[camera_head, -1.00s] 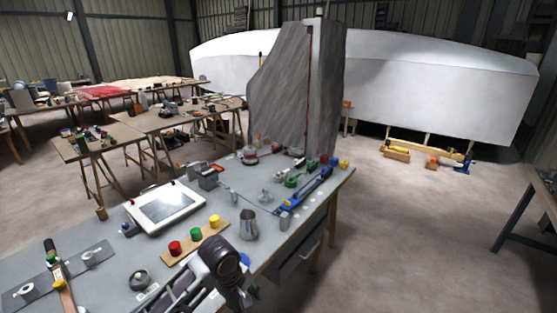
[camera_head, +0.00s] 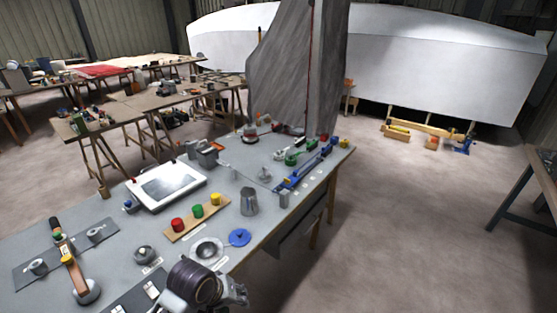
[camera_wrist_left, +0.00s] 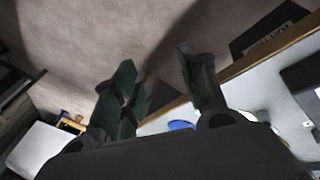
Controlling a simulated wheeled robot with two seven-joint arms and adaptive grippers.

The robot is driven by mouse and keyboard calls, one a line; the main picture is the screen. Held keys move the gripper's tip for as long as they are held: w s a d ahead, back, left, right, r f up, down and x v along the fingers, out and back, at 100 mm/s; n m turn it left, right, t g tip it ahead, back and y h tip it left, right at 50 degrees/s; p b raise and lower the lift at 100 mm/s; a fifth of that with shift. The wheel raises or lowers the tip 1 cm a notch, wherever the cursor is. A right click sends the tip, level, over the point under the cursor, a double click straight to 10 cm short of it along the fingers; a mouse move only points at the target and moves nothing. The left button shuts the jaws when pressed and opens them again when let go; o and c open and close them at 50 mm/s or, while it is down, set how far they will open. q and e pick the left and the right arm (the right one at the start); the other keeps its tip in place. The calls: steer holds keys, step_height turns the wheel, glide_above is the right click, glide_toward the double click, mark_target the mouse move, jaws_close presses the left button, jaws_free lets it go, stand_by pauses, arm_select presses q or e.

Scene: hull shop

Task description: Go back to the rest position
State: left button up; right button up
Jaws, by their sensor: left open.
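My left gripper (camera_head: 236,296) is low in the head view, at the front edge of the grey workbench (camera_head: 100,215). Its dark, rounded wrist shows beside it, and it holds nothing that I can see. In the left wrist view the left gripper (camera_wrist_left: 158,72) has its two dark fingers apart, with bare floor and the bench edge beyond them. My right gripper is in neither view.
Near the gripper on the bench are a blue disc (camera_head: 239,237), a metal bowl (camera_head: 206,249), a metal jug (camera_head: 249,202) and a board with coloured knobs (camera_head: 197,218). A tall grey sail-like panel (camera_head: 285,75) rises behind.

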arm_select(q)
steer(key=shift+s+a+f+m+y, duration=0.95)
steer(key=shift+s+a+m, duration=1.55)
steer(key=shift+s+a, duration=1.85)
step_height(320, 180, down, 33)
steer(key=s+a, duration=0.1)
steer(key=s, duration=0.1)
steer(key=s+a+f+g, duration=0.1)
steer(key=s+a+f, duration=0.1)
steer(key=s+f, duration=0.7)
steer(key=s+a+f+g, duration=0.1)
steer(key=s+a+f, duration=0.1)
steer(key=s+f, duration=0.8)
steer(key=s, duration=0.2)
steer(key=shift+s+f+y, duration=0.2)
steer(key=shift+s+y, duration=0.15)
